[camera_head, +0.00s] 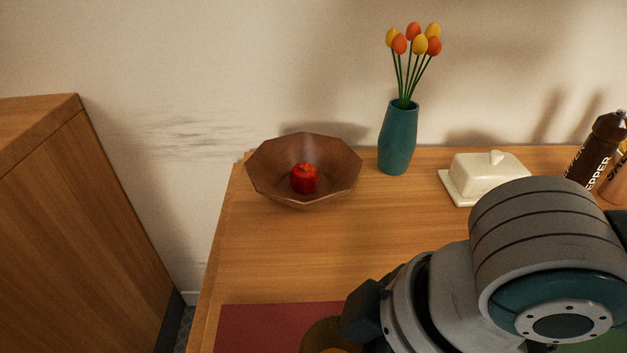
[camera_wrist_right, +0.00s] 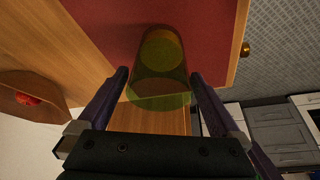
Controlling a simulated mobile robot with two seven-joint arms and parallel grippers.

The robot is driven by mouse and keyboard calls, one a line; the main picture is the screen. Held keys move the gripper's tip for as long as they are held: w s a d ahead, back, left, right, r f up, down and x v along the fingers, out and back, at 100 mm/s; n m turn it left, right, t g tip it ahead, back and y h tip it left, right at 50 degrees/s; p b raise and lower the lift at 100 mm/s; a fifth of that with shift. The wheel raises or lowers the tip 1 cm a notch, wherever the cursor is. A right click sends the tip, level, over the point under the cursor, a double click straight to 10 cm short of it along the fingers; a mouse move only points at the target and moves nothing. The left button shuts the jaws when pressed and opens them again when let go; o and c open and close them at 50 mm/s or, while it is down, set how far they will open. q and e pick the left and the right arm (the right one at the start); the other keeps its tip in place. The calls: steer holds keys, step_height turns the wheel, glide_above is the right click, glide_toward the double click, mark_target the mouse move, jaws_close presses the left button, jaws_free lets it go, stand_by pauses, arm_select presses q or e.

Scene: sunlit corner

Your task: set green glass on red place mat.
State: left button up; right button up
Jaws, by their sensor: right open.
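The green glass (camera_wrist_right: 160,62) is see-through, and in the right wrist view it shows against the red place mat (camera_wrist_right: 100,18). In the head view only part of the glass (camera_head: 322,334) shows at the bottom edge, over the mat (camera_head: 258,325); my right gripper hides the rest. My right gripper (camera_wrist_right: 158,74) is open, with its two fingers apart on either side of the glass. I see a gap between the glass and each finger. I cannot tell whether the glass base touches the mat. My left gripper is not in view.
A brown bowl (camera_head: 270,185) with a red apple (camera_head: 304,179), a teal vase (camera_head: 397,140) of tulips, a cream butter dish (camera_head: 488,175) and a pepper bottle (camera_head: 597,150) line the back of the wooden table (camera_head: 290,250). The table between bowl and mat is clear.

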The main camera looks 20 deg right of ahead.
steer(key=p+v, duration=0.2)
steer(key=v, duration=0.5)
steer(key=shift+d+r, duration=0.1)
steer(key=shift+r, duration=0.25)
steer(key=r+m+t, duration=0.1)
steer(key=s+a+r+m, duration=0.1)
steer(key=m, duration=0.1)
steer(key=shift+a+r+t, duration=0.2)
steer(key=shift+r+t, duration=0.1)
steer(key=shift+t, duration=0.1)
steer(key=s+d+f+m+g+h, duration=0.1)
steer(key=s+d+f+m+h, duration=0.15)
steer(key=s+d+m, duration=0.45)
step_height(320, 180, up, 50)
steer(key=w+d+n+p, duration=0.1)
steer(key=d+p, duration=0.1)
steer(key=p, duration=4.7)
steer(key=shift+w+r+n+h, duration=0.2)
steer(key=shift+w+n+h, duration=0.2)
steer(key=shift+h, duration=0.05)
